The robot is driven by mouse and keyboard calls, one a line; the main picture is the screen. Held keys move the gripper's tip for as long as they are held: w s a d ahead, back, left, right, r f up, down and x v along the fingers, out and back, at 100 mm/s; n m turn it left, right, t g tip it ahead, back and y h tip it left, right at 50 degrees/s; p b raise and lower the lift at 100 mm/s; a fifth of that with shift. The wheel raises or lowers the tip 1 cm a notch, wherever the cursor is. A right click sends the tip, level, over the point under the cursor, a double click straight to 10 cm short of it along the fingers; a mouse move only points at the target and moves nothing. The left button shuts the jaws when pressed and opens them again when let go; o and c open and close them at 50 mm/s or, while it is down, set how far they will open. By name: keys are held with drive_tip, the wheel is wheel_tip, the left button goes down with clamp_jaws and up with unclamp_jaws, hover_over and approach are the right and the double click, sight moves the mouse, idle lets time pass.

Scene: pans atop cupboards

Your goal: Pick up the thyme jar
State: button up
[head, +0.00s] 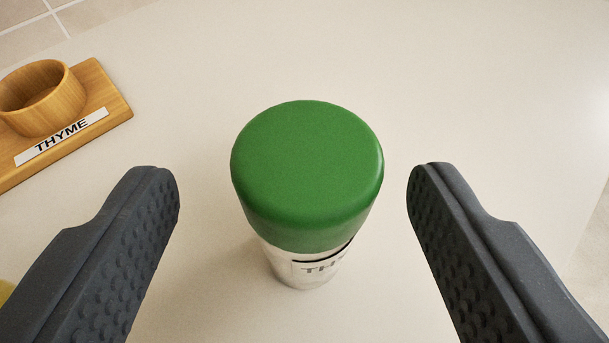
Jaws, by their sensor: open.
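The thyme jar (307,185) stands upright on the pale countertop, seen from above. It has a wide green lid and a silver body with a label, of which only the letters "TH" show. My gripper (293,175) is open, with one dark textured finger to the left of the jar and one to the right. There is a visible gap between each finger and the lid, and neither finger touches it. The lower part of the jar is mostly hidden under the lid.
A wooden holder (105,95) with a round cup and a "THYME" label stands at the upper left. Beige wall tiles (30,22) show in the top left corner. The countertop (480,80) is clear behind and to the right of the jar. A bit of something yellow shows at the lower left edge.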

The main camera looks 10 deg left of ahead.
sight(306, 148)
drive_tip(key=x, duration=0.4)
drive_tip(key=shift+d, duration=0.3)
drive_tip(key=shift+w+a+f, duration=0.15)
drive_tip(key=shift+w+f, duration=0.05)
drive_tip(key=shift+w, duration=0.35)
drive_tip(key=c, duration=1.1)
